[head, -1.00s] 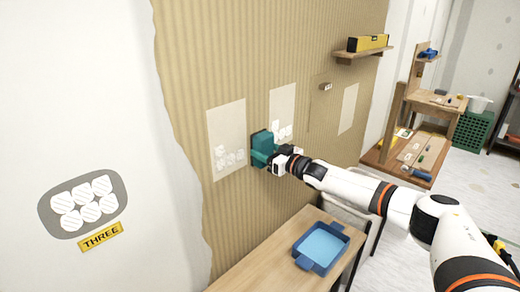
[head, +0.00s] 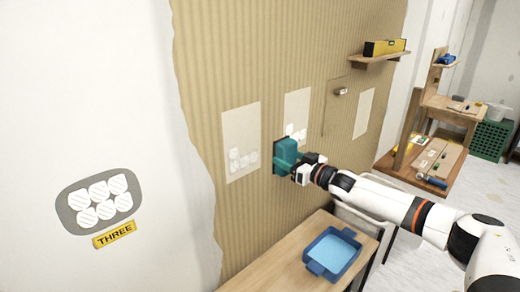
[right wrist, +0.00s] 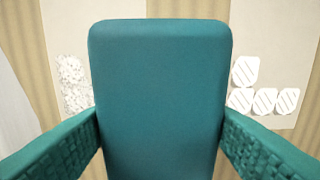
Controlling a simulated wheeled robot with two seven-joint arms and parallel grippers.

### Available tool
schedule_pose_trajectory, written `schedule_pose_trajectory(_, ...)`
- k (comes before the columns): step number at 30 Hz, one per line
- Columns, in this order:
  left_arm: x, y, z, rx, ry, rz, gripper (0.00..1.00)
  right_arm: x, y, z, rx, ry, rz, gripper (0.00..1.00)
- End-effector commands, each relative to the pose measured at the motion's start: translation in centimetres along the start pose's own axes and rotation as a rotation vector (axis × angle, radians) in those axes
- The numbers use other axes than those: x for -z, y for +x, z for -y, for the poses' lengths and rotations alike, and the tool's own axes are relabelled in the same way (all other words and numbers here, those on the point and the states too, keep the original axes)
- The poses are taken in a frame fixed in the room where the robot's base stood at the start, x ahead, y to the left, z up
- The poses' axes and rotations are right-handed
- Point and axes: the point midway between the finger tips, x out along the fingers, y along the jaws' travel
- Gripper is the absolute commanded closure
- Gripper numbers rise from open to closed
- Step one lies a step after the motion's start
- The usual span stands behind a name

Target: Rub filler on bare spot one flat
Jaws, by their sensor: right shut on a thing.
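My right gripper (head: 302,170) is shut on a teal block-like tool (head: 285,156), held up at the ribbed tan wall, between two pale bare panels. Whether the tool touches the wall I cannot tell. The left pale panel (head: 241,130) has several white patches (head: 243,160) near its bottom. The middle pale panel (head: 298,106) also has white patches low on it, partly hidden by the tool. In the right wrist view the tool (right wrist: 160,95) fills the middle, with mottled white patches (right wrist: 75,85) at left and striped white patches (right wrist: 264,100) at right. My left gripper is out of view.
A grey plaque (head: 65,215) with striped white shapes hangs left, above a yellow THREE label (head: 114,234). A blue tray (head: 333,254) stands on the wooden table (head: 265,278) below. A shelf (head: 372,60) holds a yellow level (head: 385,47). A third pale panel (head: 363,113) is farther right.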

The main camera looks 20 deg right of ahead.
Motion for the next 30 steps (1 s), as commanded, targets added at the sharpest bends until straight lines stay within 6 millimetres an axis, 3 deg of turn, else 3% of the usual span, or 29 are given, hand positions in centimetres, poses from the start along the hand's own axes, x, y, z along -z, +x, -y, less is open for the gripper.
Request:
schedule_pose_trajectory(5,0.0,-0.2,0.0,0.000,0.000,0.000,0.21,-0.1,0.1,-0.4,-0.005,0.002,0.001,0.64)
schedule_pose_trajectory(8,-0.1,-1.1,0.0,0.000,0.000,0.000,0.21,0.0,0.6,-2.0,-0.024,0.010,-0.002,0.64)
schedule_pose_trajectory(11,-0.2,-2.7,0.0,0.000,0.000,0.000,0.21,0.1,1.3,-5.2,-0.059,0.028,-0.008,0.64)
schedule_pose_trajectory(16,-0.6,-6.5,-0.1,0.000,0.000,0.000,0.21,0.1,1.7,-12.5,-0.109,0.083,-0.005,0.64)
schedule_pose_trajectory(21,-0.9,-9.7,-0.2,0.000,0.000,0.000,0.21,-0.3,0.5,-16.7,-0.089,0.137,0.006,0.64)
schedule_pose_trajectory(30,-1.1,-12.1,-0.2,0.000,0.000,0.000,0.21,-0.2,-1.9,-17.9,-0.006,0.179,0.003,0.64)
